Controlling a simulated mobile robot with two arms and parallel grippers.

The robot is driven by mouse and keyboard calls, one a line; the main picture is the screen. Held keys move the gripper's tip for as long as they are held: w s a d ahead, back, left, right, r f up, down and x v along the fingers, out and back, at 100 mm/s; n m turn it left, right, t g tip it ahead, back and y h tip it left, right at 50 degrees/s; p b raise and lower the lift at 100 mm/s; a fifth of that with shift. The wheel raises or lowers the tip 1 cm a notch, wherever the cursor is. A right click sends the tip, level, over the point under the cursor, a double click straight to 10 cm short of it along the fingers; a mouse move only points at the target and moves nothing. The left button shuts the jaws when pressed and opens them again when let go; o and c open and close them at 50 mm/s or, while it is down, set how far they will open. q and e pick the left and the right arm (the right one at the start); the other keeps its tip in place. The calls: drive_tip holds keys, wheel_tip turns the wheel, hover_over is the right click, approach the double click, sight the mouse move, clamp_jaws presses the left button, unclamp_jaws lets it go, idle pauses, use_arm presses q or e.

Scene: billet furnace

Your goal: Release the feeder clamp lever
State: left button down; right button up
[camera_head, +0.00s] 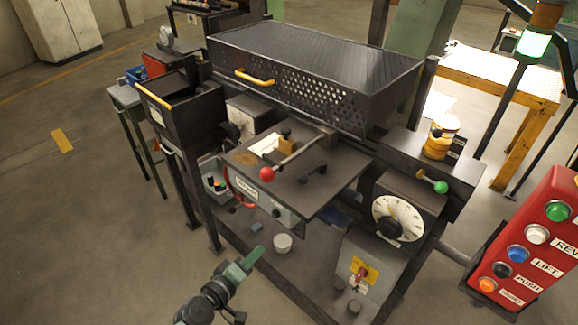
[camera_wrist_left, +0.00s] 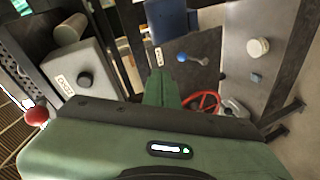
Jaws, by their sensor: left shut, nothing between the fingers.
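My left gripper (camera_head: 253,255) is a green gripper low in the head view, in front of the machine. Its fingers are shut and empty, and they also show in the left wrist view (camera_wrist_left: 158,86). A lever with a red ball (camera_head: 266,174) stands out over the machine's middle top plate, above and apart from the gripper. A lever with a green ball (camera_head: 440,186) is at the machine's right. In the left wrist view, a blue-knobbed lever (camera_wrist_left: 182,57) sits on a dark panel beyond the fingertips. I cannot read which lever is the feeder clamp. My right gripper is out of view.
A perforated black hood (camera_head: 310,75) covers the machine's back. A white dial (camera_head: 398,218) and a grey box with a red switch (camera_head: 362,274) are at the right. A red button panel (camera_head: 530,240) stands far right. The floor at left is clear.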

sight(290, 187)
use_arm(q)
drive_tip(key=d+r+n+t+h, duration=0.1)
drive_tip(key=r, duration=0.8)
drive_tip(key=w+d+r+t+h+p, duration=0.1)
drive_tip(key=d+r+h, duration=0.1)
drive_tip(key=r, duration=0.8)
drive_tip(key=shift+w+r+n+t+p, duration=0.25)
drive_tip(key=shift+r+n+t+p, duration=0.05)
drive_tip(key=shift+n+t, duration=0.1)
drive_tip(key=p+x, duration=0.2)
drive_tip(key=x, duration=0.8)
drive_tip(key=shift+d, duration=0.1)
drive_tip(key=shift+s, duration=0.1)
